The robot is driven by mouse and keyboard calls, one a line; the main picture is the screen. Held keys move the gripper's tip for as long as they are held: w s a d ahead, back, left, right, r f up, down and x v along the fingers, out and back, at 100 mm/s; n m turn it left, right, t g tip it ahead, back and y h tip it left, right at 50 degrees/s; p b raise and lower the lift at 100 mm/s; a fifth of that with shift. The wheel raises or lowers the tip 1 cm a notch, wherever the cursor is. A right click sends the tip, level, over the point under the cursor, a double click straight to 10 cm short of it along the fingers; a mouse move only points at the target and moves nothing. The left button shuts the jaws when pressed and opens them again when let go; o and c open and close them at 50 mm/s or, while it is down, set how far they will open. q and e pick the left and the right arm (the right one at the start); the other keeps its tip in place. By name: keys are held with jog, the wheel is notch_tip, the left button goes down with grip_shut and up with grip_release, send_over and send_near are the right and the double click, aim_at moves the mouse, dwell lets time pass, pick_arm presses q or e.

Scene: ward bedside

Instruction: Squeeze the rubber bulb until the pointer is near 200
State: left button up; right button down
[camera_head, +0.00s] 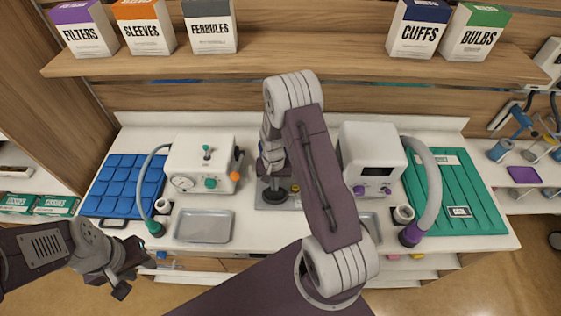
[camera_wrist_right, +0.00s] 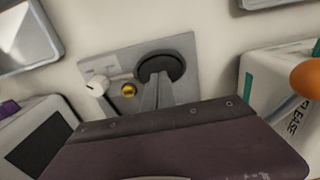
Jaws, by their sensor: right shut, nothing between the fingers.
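A black round piece (camera_head: 284,195), rubber-looking and perhaps the bulb, sits on a grey panel (camera_head: 264,206); the right wrist view shows it as a dark disc (camera_wrist_right: 154,64). My right gripper (camera_head: 272,184) points down at it, fingers shut and empty. The fingertips (camera_wrist_right: 163,78) overlap the disc in the right wrist view; I cannot tell if they touch it. A white box (camera_head: 203,152) to the left carries a round dial (camera_head: 182,183); its pointer is too small to read. My left gripper (camera_head: 137,275) is open and empty, before the counter's front left.
A white machine with a dark screen (camera_head: 377,171) stands right of my arm. Metal trays (camera_head: 204,226), a blue mat (camera_head: 125,185) and a green mat (camera_head: 460,190) lie on the counter. An orange knob (camera_wrist_right: 307,78) juts beside the right wrist. Labelled cartons line the shelf (camera_head: 300,50).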

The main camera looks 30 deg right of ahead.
jog(key=shift+r, duration=0.1)
dwell(0.3)
jog(key=shift+f+b, duration=1.05)
jog(key=shift+f, duration=0.15)
jog(key=shift+r+p, duration=1.1)
jog(key=shift+r, duration=0.2)
jog(key=shift+f, duration=0.1)
jog(key=shift+f+b, duration=1)
jog(key=shift+f, duration=0.15)
jog(key=shift+r+p, duration=0.95)
jog(key=shift+r, duration=0.2)
